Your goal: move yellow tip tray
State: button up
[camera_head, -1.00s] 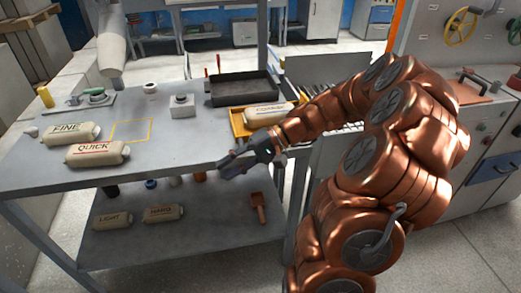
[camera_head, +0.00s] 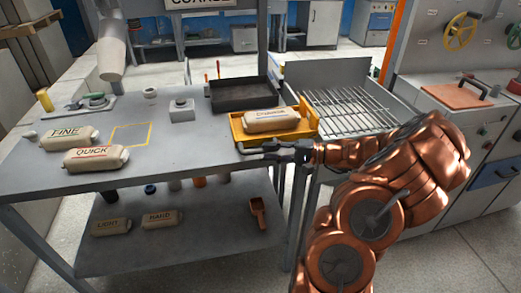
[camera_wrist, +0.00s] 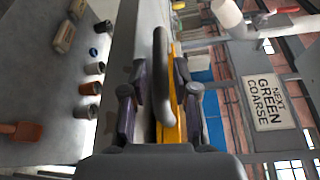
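The yellow tray (camera_head: 307,127) sits at the right end of the grey bench, with a beige lettered bag (camera_head: 272,119) lying in it. My gripper (camera_head: 262,150) is at the tray's front edge, pointing left along it. In the wrist view the tray's yellow edge (camera_wrist: 172,118) shows between my two spread fingers (camera_wrist: 160,112). A dark rounded bar (camera_wrist: 161,75) also lies between them; I cannot tell whether it belongs to the tray. The fingers look apart, with no clear grip on the tray. Contact is hidden.
A black tray (camera_head: 240,94) stands behind the yellow one, and a wire rack (camera_head: 345,110) is to its right. FINE (camera_head: 68,138) and QUICK (camera_head: 96,158) bags lie left, beside an empty yellow-outlined square (camera_head: 131,134). A scoop (camera_head: 258,212) lies on the lower shelf.

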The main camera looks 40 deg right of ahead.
jog(key=shift+x, duration=1.7)
jog(key=shift+c, duration=0.4)
grip_shut()
